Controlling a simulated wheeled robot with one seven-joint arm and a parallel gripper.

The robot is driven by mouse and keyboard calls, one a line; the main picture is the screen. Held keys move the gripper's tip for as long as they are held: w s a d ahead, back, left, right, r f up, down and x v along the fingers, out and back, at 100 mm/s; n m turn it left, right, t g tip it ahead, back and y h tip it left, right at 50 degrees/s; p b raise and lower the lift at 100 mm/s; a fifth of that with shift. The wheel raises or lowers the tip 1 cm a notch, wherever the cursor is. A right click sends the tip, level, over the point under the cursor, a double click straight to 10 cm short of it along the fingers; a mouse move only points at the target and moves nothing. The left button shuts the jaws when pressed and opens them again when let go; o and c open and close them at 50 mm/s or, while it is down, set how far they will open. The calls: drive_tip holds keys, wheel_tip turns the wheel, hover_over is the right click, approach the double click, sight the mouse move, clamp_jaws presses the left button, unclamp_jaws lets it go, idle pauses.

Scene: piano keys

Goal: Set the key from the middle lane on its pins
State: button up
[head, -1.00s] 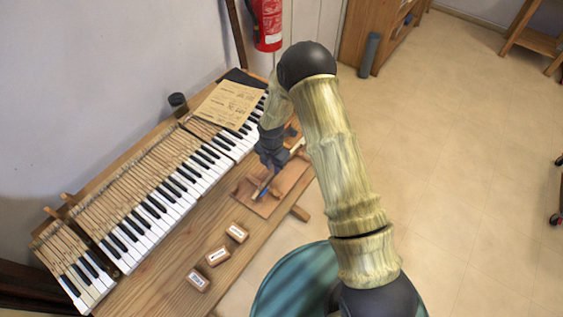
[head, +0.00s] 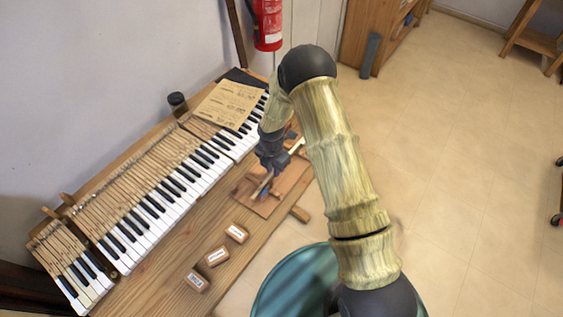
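A wooden board (head: 291,187) lies on the bench near its front edge, at the right of the keyboard. On it are narrow light pieces that look like loose keys, one pale piece (head: 296,146) at its far right and one (head: 264,184) at its near left. My gripper (head: 270,168) points down over the middle of this board. It hides the middle lane, and the fingers are too small and dark to show whether they hold a key. The keyboard (head: 172,197) has a dark gap near its left end, between the short left block and the long row. The pins cannot be made out.
Three small labelled wooden blocks (head: 217,256) stand on the bench (head: 165,268) in front of the keyboard. A printed sheet (head: 229,104) lies over the far keys, with a dark jar (head: 177,103) beside it. A teal round thing (head: 292,285) stands below the bench front.

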clamp_jaws()
drive_tip(key=shift+r+p, duration=1.15)
drive_tip(key=shift+r, duration=0.55)
drive_tip(key=shift+r, duration=0.1)
drive_tip(key=shift+r+p, duration=1.55)
drive_tip(key=shift+r, duration=0.85)
